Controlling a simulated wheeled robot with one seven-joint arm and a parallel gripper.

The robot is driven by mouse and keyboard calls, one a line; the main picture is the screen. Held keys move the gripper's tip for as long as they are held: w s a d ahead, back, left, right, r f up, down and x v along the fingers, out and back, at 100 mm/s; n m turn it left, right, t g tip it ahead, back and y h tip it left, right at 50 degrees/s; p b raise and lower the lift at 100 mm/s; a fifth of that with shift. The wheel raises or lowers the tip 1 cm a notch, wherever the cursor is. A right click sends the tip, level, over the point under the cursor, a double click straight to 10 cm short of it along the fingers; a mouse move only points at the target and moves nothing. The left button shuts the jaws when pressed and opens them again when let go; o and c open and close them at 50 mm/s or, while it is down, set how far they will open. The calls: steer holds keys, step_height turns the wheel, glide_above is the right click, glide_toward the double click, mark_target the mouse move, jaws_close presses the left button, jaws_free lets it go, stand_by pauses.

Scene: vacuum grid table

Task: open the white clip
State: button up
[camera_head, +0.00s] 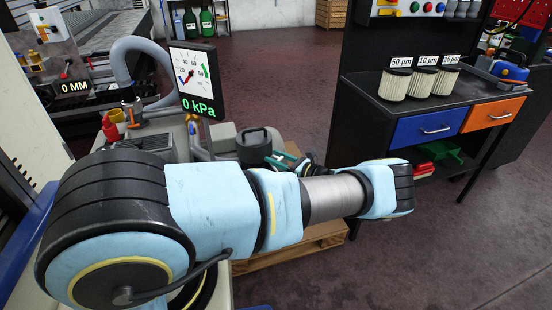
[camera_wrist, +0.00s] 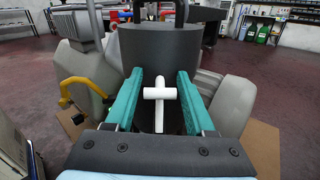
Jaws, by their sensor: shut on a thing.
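The white clip (camera_wrist: 160,94) is T-shaped, with a short crossbar and a stem running down in the wrist view. It sits in front of a dark grey cylinder (camera_wrist: 160,45). My gripper (camera_wrist: 160,76) has two teal fingers, one on each side of the clip, and is shut on its crossbar. In the head view, the dark canister (camera_head: 252,142) stands beyond my arm, and the teal fingers of my gripper (camera_head: 283,160) show beside it. My arm hides much of this area there, and the clip is hard to make out.
A gauge (camera_head: 193,78) reads 0 kPa behind the arm. A yellow handle (camera_wrist: 82,97) stands left of the cylinder, and grey housings flank it. A workbench (camera_head: 440,105) with filters labelled 50, 10 and 25 µm stands at right. Open floor lies between.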

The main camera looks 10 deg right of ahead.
jaws_close()
steer(key=shift+f, duration=0.1)
stand_by(0.4)
